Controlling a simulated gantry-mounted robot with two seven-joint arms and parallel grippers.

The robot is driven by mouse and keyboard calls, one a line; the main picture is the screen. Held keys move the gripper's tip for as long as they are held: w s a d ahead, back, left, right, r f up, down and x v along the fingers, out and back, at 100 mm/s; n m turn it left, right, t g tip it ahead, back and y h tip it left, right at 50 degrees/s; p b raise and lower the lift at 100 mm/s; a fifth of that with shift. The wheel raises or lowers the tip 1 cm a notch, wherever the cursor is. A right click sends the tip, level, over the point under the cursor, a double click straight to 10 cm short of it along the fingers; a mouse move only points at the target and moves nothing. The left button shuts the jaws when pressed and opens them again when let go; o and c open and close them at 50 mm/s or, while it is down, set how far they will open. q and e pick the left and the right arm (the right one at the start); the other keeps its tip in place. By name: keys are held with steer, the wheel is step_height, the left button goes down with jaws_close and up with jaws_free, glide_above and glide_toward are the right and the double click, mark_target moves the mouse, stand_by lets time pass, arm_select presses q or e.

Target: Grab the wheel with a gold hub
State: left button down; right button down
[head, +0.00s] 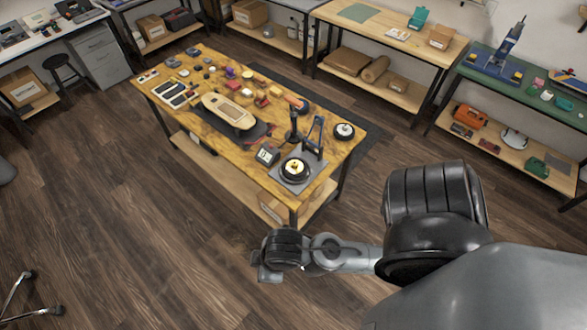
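A black wheel with a gold-looking centre (294,169) lies on a grey square stand at the near right corner of the wooden workbench (215,145). A second black wheel (344,131) with a pale hub lies near the bench's right corner. My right arm comes in from the right, and its end with the gripper (266,270) is low in front of the bench, apart from both wheels. The fingers are too small and dark to tell whether they are open or shut. My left gripper is not in view.
A skateboard deck (229,110) lies on a dark mat mid-bench, among many small parts. A blue upright tool (315,133) and a dark upright tool (294,122) stand close behind the gold-centred wheel. Shelved benches line the walls. The wooden floor (130,230) before the bench is clear.

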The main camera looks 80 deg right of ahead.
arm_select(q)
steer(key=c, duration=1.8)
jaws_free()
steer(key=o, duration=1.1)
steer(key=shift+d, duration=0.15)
